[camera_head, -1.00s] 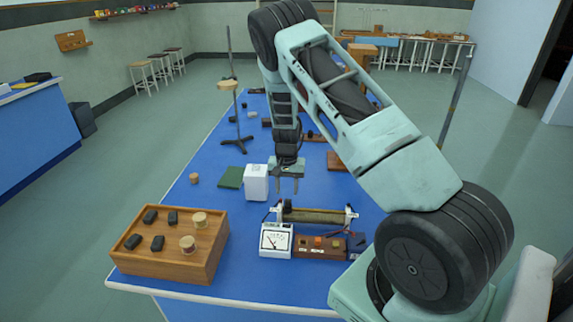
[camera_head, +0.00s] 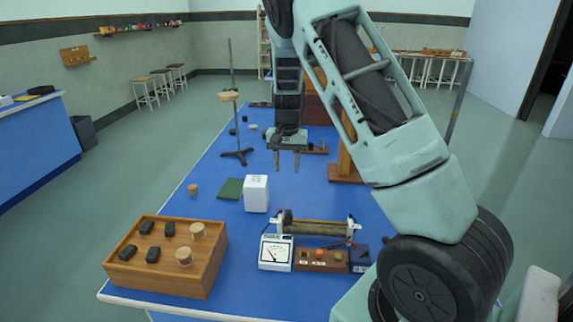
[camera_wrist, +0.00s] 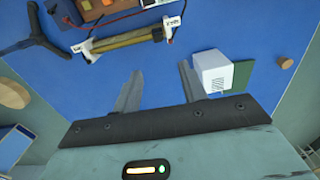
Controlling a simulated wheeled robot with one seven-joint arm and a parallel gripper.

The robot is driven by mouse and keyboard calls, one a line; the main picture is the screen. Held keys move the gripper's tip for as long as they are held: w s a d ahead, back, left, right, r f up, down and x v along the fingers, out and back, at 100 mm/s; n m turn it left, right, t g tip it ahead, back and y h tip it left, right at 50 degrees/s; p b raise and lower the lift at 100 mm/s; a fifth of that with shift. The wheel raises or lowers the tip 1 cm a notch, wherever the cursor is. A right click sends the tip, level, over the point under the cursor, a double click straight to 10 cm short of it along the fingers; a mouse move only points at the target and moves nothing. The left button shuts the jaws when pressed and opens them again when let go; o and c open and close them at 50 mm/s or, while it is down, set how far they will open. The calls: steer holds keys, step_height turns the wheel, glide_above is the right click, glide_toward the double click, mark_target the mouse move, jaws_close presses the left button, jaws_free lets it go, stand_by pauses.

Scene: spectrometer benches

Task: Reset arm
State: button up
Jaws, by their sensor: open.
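My gripper (camera_head: 287,161) hangs above the blue bench (camera_head: 215,160) in the head view, fingers pointing down. Its two fingers are apart with nothing between them. In the wrist view my gripper (camera_wrist: 158,90) also shows open and empty over the bare blue bench top. A white box (camera_head: 256,194) stands nearer the camera than the gripper, apart from it; it also shows in the wrist view (camera_wrist: 213,70) just right of the right finger. My arm covers part of the bench's right side.
A meter (camera_head: 275,252), a switch board (camera_head: 321,260) and a rheostat (camera_head: 318,227) stand at the front. A green pad (camera_head: 230,189) lies by the white box. A tripod stand (camera_head: 238,152) stands farther left.

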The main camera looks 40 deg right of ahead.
stand_by(0.3)
steer(key=s+a+r+n+y+b, duration=0.1)
steer(key=s+a+n, duration=0.2)
steer(key=a, duration=0.7)
steer(key=s+a+r+n+b, duration=0.1)
steer(key=s+a+r+n, duration=0.2)
steer(key=a, duration=0.7)
steer(key=s+a+n+y+b, duration=0.1)
steer(key=s+a+n, duration=0.25)
steer(key=a, duration=0.55)
steer(key=s+a+n+b, duration=0.1)
steer(key=s+a+n, duration=0.3)
steer(key=s, duration=0.6)
steer(key=s+a+n+h, duration=0.1)
steer(key=s+a+n, duration=0.3)
steer(key=s, duration=0.6)
steer(key=shift+s+a+b, duration=0.35)
steer(key=shift+a+b, duration=0.05)
steer(key=shift+a, duration=0.05)
